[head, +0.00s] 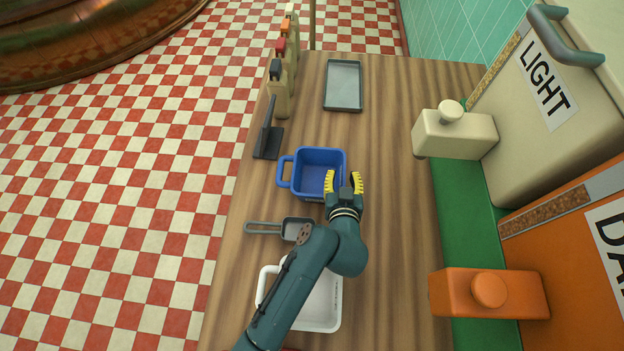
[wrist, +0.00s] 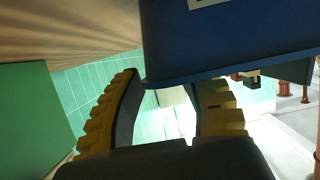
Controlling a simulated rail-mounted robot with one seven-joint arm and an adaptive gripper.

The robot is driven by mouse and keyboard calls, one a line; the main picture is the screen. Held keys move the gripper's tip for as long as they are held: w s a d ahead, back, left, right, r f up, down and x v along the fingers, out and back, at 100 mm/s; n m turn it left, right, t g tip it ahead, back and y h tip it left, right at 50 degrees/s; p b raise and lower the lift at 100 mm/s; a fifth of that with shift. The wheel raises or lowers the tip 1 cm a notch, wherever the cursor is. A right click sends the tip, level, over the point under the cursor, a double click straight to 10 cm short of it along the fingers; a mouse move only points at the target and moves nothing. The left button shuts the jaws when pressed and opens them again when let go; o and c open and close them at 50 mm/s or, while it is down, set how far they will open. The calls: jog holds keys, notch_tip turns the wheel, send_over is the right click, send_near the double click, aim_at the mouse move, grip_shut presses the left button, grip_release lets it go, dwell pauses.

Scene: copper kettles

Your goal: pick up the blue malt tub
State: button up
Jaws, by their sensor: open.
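The blue malt tub (head: 308,180) stands upright on the wooden counter, with its handle at its left side. It looks empty inside. My gripper (head: 344,183) is open at the tub's near right corner in the head view, its left yellow finger overlapping the tub and its right finger beyond the right wall. In the wrist view the blue tub (wrist: 225,45) fills the upper right, and my open gripper (wrist: 168,88) has its fingers close to the tub's edge. I cannot tell whether a finger touches the tub or whether a wall lies between them.
A grey scoop (head: 297,229) and a white tub (head: 322,312), partly hidden by my arm, are nearer on the counter (head: 390,170). A dark flat tool (head: 268,143), several upright beige items (head: 284,95) and a grey tray (head: 343,84) are farther. Cream (head: 455,134) and orange (head: 488,294) blocks project at right.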

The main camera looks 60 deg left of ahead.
jog(key=shift+x, duration=1.15)
grip_shut()
